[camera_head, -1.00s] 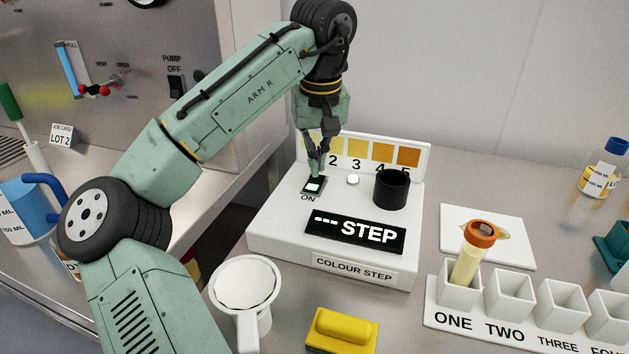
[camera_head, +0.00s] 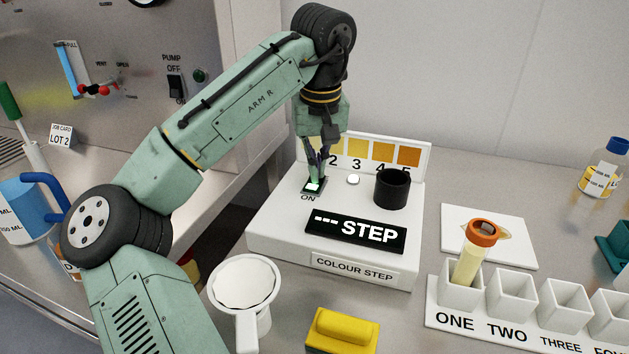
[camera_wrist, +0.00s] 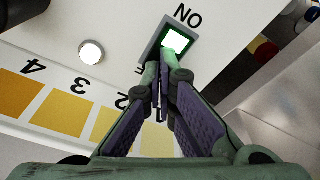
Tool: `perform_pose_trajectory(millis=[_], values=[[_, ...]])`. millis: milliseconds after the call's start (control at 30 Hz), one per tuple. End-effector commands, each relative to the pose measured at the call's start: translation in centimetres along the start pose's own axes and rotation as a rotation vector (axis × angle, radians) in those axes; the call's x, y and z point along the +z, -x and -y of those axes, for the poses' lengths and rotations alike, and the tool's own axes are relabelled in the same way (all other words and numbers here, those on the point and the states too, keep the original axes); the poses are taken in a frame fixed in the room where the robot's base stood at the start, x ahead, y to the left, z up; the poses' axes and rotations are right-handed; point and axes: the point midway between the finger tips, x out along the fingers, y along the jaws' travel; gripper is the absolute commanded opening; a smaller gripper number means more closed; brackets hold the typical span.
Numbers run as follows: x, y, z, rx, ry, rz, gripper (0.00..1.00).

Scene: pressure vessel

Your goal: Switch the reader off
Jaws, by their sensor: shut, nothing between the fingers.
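The reader (camera_head: 275,228) is a white box labelled COLOUR STEP, with a dark display (camera_head: 355,232) that shows dashes and STEP. Its rocker switch (camera_head: 313,187) has a lit white-green face and ON marked on the near side; it also shows in the wrist view (camera_wrist: 174,41). My gripper (camera_head: 316,176) is shut and empty, pointing down with its tips at the far side of the switch. In the wrist view the closed fingertips (camera_wrist: 160,62) overlap the switch's edge. I cannot tell whether they touch it. The marking on the far side is mostly hidden by the fingers.
A round white button (camera_head: 353,180) and a black cup-like well (camera_head: 392,188) are on the reader's top. A colour scale stands behind. A white funnel-like cup (camera_head: 245,285), a yellow block (camera_head: 342,331) and a tube rack (camera_head: 515,335) stand in front and to the right.

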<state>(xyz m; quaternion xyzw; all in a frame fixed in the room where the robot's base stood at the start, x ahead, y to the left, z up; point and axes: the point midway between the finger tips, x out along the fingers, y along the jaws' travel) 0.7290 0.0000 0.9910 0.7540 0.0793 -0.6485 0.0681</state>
Motion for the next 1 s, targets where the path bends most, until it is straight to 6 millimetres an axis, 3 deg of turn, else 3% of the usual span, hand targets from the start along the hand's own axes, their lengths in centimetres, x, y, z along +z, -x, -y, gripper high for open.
perform_pose_trajectory(millis=[333, 1000], values=[[0.0, 0.0, 0.0, -0.001, -0.001, 0.002, 0.00], [-0.7, 4.7, 0.0, 0.000, 0.000, 0.000, 0.00]])
